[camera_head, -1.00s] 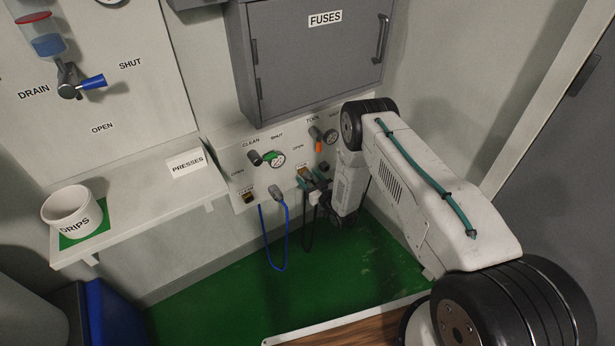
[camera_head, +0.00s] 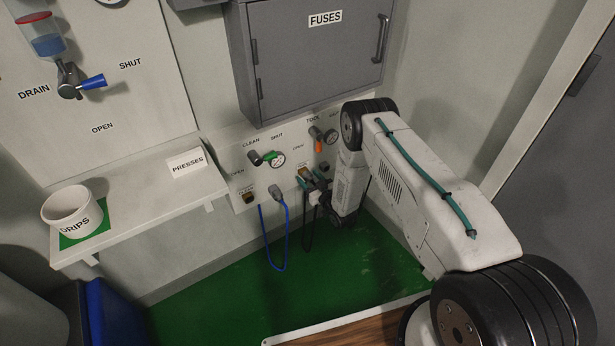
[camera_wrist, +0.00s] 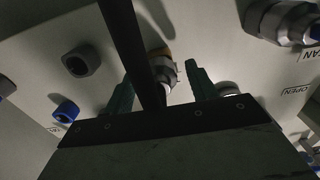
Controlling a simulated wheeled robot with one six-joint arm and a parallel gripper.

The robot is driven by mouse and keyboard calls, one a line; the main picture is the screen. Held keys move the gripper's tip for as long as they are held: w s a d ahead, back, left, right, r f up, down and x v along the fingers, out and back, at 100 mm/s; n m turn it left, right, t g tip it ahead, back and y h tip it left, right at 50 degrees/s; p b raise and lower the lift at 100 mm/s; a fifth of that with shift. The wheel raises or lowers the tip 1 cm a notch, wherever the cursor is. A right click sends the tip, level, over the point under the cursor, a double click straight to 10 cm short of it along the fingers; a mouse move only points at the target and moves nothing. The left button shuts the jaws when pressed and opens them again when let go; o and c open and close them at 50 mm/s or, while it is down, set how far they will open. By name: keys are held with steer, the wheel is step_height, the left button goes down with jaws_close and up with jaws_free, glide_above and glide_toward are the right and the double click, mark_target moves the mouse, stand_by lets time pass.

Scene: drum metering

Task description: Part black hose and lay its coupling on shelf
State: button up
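The black hose (camera_head: 307,232) hangs in a loop below the wall panel, under the TOOL valve. In the wrist view it crosses as a dark band (camera_wrist: 130,45) close to the camera. A grey coupling with a brass-coloured part (camera_wrist: 162,70) shows between my two green fingertips at the panel. My gripper (camera_head: 318,188) is at the panel outlet; the wrist view shows its fingers (camera_wrist: 161,88) apart, with gaps either side of the coupling. The hose hides part of the left gap. The white shelf (camera_head: 135,205) is on the left wall and carries a PRESSES label.
A blue hose (camera_head: 285,250) with a grey coupling (camera_head: 276,193) hangs just left of my gripper. Above are a green-handled valve (camera_head: 270,157) and an orange-handled valve (camera_head: 318,145). The grey FUSES cabinet (camera_head: 310,60) overhangs. A white DRIPS pot (camera_head: 70,210) stands on the shelf's left end.

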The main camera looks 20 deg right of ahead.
mark_target(312, 181)
jaws_close()
steer(key=shift+v, duration=2.95)
steer(key=shift+s+d, duration=0.1)
steer(key=shift+v, duration=1.95)
